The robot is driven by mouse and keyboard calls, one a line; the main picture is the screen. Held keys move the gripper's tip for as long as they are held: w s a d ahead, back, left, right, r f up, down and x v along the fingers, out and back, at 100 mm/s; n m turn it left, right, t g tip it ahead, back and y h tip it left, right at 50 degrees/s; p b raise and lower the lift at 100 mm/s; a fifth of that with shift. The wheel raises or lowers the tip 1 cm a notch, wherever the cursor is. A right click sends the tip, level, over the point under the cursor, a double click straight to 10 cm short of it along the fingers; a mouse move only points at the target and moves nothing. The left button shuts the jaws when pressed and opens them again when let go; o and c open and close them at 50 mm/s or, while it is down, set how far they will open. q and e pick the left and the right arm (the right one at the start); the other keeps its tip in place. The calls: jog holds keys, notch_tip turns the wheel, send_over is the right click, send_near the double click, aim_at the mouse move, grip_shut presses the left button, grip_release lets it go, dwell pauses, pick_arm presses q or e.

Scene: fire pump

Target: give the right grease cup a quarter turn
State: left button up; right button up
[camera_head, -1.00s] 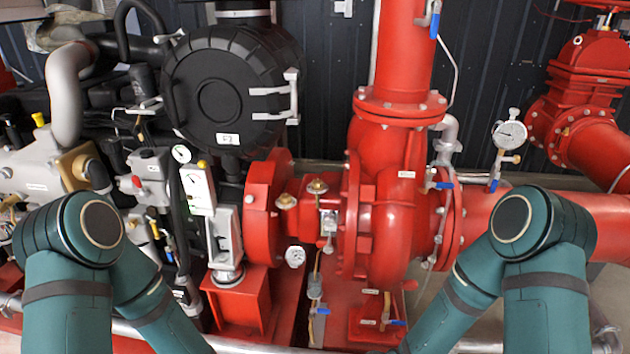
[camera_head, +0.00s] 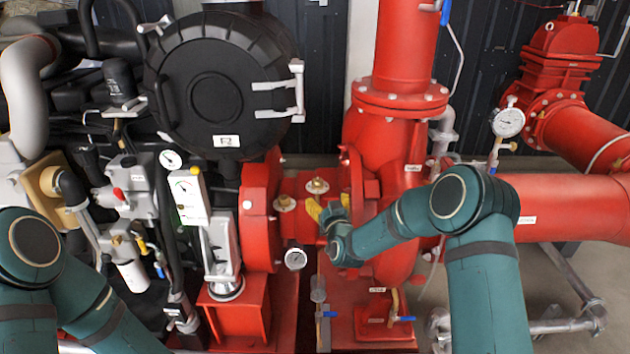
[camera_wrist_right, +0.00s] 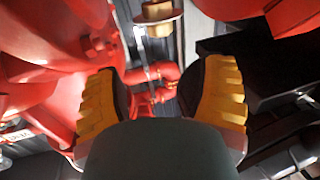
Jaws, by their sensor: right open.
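The right grease cup (camera_head: 317,186) is a small brass fitting on the red housing between the pump and the coupling flange. The left grease cup (camera_head: 285,202) sits to its left. My right gripper (camera_head: 328,206), with yellow fingers, is just below and right of the right cup in the head view, apart from it. In the wrist view the right gripper (camera_wrist_right: 160,92) is open with nothing between its fingers. A brass fitting (camera_wrist_right: 158,12), probably a grease cup, shows at the top, beyond the fingertips. My left gripper is out of view; only its arm shows.
The red pump casing (camera_head: 405,160) stands right of the gripper. A small gauge (camera_head: 295,258) hangs below the cups. The black round cover (camera_head: 215,85) and the panel gauge (camera_head: 188,195) stand to the left.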

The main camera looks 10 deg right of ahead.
aim_at(317, 180)
jog(key=w, duration=0.4)
jog(key=w+b, duration=0.1)
jog(key=w, duration=0.6)
jog(key=shift+w+a, duration=0.25)
jog(key=shift+w, duration=0.05)
jog(key=shift+c, duration=0.2)
jog(key=c, duration=1.1)
